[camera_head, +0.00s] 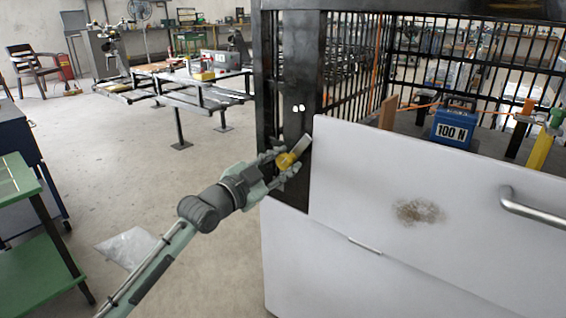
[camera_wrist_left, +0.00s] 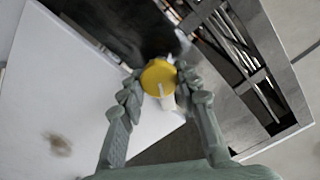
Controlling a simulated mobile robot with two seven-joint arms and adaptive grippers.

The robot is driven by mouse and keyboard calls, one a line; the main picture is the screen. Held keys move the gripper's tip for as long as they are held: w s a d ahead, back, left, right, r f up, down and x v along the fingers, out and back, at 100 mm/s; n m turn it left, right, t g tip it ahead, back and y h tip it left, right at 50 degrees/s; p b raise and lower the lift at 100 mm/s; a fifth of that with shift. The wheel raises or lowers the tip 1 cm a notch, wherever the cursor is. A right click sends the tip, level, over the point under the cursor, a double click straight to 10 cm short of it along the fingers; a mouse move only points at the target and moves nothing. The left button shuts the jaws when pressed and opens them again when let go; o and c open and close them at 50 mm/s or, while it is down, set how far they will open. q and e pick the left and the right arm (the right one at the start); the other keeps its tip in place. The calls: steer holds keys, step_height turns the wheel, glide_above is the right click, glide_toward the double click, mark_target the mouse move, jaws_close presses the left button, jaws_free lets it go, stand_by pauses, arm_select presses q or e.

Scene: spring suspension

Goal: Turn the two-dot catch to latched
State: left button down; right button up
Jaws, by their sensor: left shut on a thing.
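The two-dot catch has a yellow round knob (camera_head: 286,161) and a pale grey bar (camera_head: 301,146) that slants up to the right. It sits on the black post (camera_head: 294,70), below two white dots (camera_head: 299,107). The bar's upper end is close to the left edge of the white panel (camera_head: 360,170); I cannot tell whether it overlaps it. My left gripper (camera_head: 282,164) is shut on the yellow knob. In the left wrist view the knob (camera_wrist_left: 158,76) is between the fingertips (camera_wrist_left: 156,80), with a white pointer line on its face. My right gripper is out of view.
A black barred cage rises behind the panel, with a blue 100 N block (camera_head: 453,121) inside. A metal handle (camera_head: 530,210) is on the panel's right. A green shelf cart (camera_head: 30,262) stands at the left. The floor between is mostly free.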

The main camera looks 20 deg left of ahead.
arm_select(q)
steer(key=shift+m+p, duration=0.35)
steer(key=shift+m, duration=0.65)
steer(key=m+p, duration=0.2)
steer(key=m, duration=0.4)
steer(key=shift+d+p, duration=0.1)
steer(key=shift+p, duration=0.25)
steer(key=shift+f+m+p, duration=0.15)
steer(key=shift+m+p, duration=0.3)
steer(key=shift+m, duration=1.15)
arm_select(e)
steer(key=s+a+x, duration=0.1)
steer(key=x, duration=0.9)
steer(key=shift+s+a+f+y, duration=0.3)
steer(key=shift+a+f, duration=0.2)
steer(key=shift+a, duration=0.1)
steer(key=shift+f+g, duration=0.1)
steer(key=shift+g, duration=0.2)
arm_select(q)
steer(key=c, duration=1.1)
jaws_free()
steer(key=shift+o, duration=0.2)
steer(key=shift+s, duration=0.1)
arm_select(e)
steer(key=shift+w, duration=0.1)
